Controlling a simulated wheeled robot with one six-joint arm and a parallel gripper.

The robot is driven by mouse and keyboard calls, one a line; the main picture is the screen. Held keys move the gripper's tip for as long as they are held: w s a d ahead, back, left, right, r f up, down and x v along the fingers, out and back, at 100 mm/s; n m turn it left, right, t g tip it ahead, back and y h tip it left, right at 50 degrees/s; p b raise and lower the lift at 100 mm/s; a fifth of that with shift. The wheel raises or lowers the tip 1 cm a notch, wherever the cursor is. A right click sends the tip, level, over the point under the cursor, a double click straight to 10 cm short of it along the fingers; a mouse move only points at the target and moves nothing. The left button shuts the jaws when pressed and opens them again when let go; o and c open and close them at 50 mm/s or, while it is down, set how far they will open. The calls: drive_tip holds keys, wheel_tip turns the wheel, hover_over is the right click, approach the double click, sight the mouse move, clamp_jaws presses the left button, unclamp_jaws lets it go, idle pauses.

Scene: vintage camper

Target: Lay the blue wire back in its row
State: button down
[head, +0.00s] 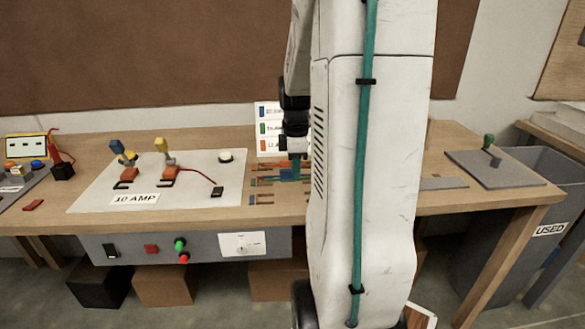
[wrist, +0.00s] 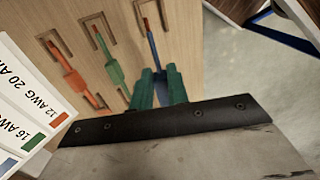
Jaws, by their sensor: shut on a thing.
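The blue wire (wrist: 153,52) has a reddish-brown tip and runs up between the teal fingers of my gripper (wrist: 160,84) in the wrist view. The gripper is shut on it. Its tip lies over or in the outlined slot (wrist: 139,13) at the right end of the wooden rack; I cannot tell whether it touches the wood. The wire's other end is hidden by the fingers. The orange wire (wrist: 66,68) and the green wire (wrist: 108,58) lie in slots to the left. In the head view my gripper (head: 294,170) is low over the rack, partly hidden by my arm.
A white card with wire gauges (wrist: 30,105) stands beside the rack. Left of it on the bench (head: 240,205) is a pale panel marked 10 AMP (head: 200,165). A grey board (head: 485,170) and a bin (head: 540,180) are at the right.

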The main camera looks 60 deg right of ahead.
sight(297, 198)
drive_tip(key=shift+s+d, duration=0.1)
drive_tip(key=shift+s+d, duration=0.1)
drive_tip(key=shift+s, duration=0.05)
drive_tip(key=shift+f, duration=2.85)
drive_tip(key=shift+f, duration=0.7)
drive_tip(key=c, duration=1.3)
unclamp_jaws()
drive_tip(key=shift+r, duration=0.1)
wheel_tip(297, 198, up, 8)
drive_tip(key=shift+f, duration=0.15)
